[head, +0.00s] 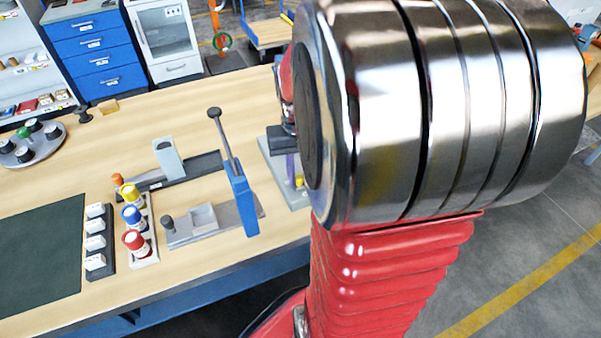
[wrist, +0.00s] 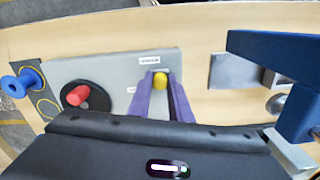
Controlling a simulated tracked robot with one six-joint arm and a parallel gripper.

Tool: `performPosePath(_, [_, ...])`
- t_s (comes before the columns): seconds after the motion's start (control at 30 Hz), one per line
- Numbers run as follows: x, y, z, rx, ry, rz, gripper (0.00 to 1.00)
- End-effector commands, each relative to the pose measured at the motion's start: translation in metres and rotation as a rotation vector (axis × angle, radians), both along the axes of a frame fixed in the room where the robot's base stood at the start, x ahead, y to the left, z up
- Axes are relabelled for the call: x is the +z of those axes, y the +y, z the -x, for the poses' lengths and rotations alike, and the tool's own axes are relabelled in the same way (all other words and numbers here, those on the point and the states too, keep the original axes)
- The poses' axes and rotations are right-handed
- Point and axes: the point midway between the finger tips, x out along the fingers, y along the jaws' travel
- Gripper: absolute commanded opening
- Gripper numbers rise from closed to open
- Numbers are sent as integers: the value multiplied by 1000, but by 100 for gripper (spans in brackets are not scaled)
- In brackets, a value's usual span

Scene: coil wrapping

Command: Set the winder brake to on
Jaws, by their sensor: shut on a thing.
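The grey winder panel (wrist: 205,66) lies on the wooden bench. A small yellow knob (wrist: 160,81) stands on it beside two small white labels, whose text is too small to read. My gripper (wrist: 160,76) has purple fingers, shut on the yellow knob from both sides. In the head view, the knob (head: 299,181) shows low beside a purple finger, and the panel (head: 274,160) is partly hidden by my arm. What sits under the knob, and its brake setting, cannot be told.
A red crank knob (wrist: 77,95) on a black disc and a blue knob (wrist: 14,85) stand left of my gripper. A blue upright (head: 240,200) with a lever stands close on the bench.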

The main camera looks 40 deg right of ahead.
Motion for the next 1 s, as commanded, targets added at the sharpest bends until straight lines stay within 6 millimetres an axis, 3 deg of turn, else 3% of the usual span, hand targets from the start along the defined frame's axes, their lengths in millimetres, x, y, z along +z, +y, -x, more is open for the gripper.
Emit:
performPosePath(0.03, [0, 5, -2, -1, -4, -10, 0])
performPosePath(0.07, [0, 5, -2, -1, -4, -11, 20])
performPosePath(0.3, [0, 3, -1, -3, -2, -9, 36])
performPosePath(0.67, [4, 2, -1, -4, -3, -6, 37])
performPosePath(1.0, [47, 1, -1, -6, -6, -5, 37])
